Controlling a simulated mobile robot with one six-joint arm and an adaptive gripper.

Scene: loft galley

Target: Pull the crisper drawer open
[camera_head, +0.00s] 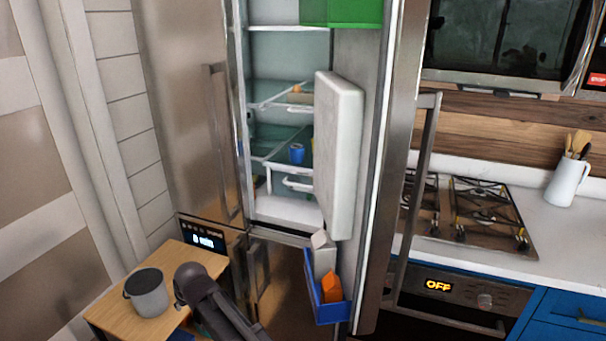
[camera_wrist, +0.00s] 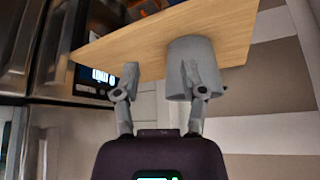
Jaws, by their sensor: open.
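The refrigerator compartment stands open in the head view. Inside are glassy shelves and clear drawers; a low clear drawer with a white handle (camera_head: 298,185) looks like the crisper drawer, and it seems pushed in. The white door panel (camera_head: 340,150) hides its right part. My gripper (camera_wrist: 160,80) shows in the wrist view, open and empty, with its fingers apart. It is away from the drawer, facing a small wooden table (camera_wrist: 150,45) and a grey bucket (camera_wrist: 193,65). In the head view my dark arm is low, beside the table, and my fingertips cannot be made out.
The grey bucket (camera_head: 148,292) stands on the wooden table (camera_head: 195,257) left of the refrigerator. A blue door bin (camera_head: 330,311) with cartons juts out at lower right. A blue cup (camera_head: 297,153) sits inside. The left steel door (camera_head: 190,120) and an oven (camera_head: 450,290) flank the opening.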

